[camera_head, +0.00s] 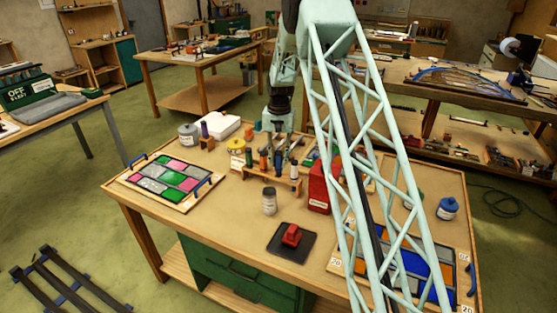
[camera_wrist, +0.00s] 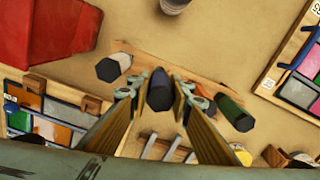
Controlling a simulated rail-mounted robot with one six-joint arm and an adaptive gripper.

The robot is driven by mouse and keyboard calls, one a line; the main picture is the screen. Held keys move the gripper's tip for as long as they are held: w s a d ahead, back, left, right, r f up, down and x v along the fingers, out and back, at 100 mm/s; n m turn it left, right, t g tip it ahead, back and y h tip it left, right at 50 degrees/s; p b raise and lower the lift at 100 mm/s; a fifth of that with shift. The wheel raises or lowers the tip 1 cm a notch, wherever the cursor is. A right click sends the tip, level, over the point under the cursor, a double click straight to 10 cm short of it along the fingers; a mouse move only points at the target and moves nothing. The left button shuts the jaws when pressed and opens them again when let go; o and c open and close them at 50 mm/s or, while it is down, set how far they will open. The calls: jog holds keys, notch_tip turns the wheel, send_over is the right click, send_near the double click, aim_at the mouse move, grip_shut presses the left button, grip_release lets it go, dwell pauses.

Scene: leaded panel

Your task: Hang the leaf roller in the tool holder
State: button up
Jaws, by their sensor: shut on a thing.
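The tool holder (camera_head: 268,180) is a low wooden rack on the middle bench, with several coloured tool handles standing in it. My gripper (camera_head: 279,145) points down just behind and above the rack, among the handles. In the wrist view my gripper (camera_wrist: 156,98) is shut on a dark blue handle (camera_wrist: 159,92) with a dark end, taken to be the leaf roller. Its lower part is hidden, so I cannot tell whether it sits in the rack. The rack's wood (camera_wrist: 196,80) shows beside it.
A red box (camera_head: 320,188), a jar (camera_head: 269,201) and a glass panel (camera_head: 157,187) are nearby.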

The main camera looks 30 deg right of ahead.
jog(key=shift+f+b, duration=0.3)
jog(key=shift+f, duration=0.45)
jog(key=o, duration=1)
jog(key=shift+c, duration=0.2)
jog(key=shift+r, duration=0.1)
jog(key=shift+s+r, duration=0.1)
jog(key=shift+r, duration=5.75)
